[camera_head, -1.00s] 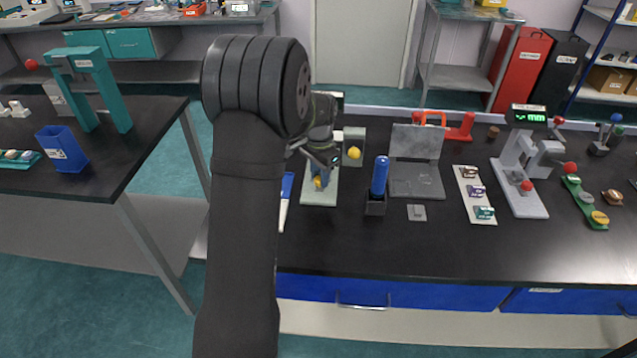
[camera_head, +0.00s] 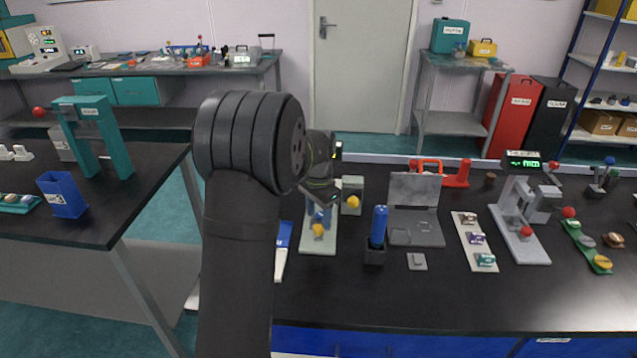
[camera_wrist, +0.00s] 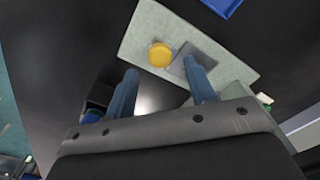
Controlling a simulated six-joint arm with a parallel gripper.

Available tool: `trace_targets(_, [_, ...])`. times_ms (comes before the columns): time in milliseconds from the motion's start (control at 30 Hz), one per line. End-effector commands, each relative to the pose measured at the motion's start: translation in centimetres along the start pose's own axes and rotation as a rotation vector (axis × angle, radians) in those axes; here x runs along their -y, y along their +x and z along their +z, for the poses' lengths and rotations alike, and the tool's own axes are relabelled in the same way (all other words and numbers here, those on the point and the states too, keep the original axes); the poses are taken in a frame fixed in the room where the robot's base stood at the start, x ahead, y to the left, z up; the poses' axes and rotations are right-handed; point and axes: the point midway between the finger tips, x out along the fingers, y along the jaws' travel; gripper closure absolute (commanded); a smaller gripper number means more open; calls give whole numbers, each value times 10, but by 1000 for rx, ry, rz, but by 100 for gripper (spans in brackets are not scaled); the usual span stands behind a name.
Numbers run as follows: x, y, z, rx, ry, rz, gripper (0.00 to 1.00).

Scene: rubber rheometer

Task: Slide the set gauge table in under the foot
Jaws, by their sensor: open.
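A pale green base plate (camera_head: 319,246) lies on the black bench, with a yellow knob (camera_head: 318,230) on it. In the wrist view the plate (camera_wrist: 150,22) carries the yellow knob (camera_wrist: 160,55) beside a grey square plate (camera_wrist: 205,57). A grey block with another yellow knob (camera_head: 352,202) stands just right of it. I cannot tell for sure which part is the table or the foot. My gripper (camera_head: 319,210) is above the plate; in the wrist view its blue fingers (camera_wrist: 162,88) are apart with nothing held. The knob shows beyond the fingertips. My wrist hides part of the fixture.
A blue cylinder in a black holder (camera_head: 375,254) stands right of the plate, near a grey stand (camera_head: 414,232). A sample strip (camera_head: 474,243) and a grey instrument with green display (camera_head: 520,235) are farther right. The bench front is clear.

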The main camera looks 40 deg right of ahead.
Motion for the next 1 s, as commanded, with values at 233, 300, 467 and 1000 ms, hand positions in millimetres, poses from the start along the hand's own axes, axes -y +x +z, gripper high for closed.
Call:
trace_targets(233, [0,-64,-1,-4,0,-3,50])
trace_targets(300, [0,-81,0,-4,0,-3,50])
trace_targets(467, [0,-112,0,-3,0,-2,50])
trace_targets(1000, [0,-137,0,0,0,0,50])
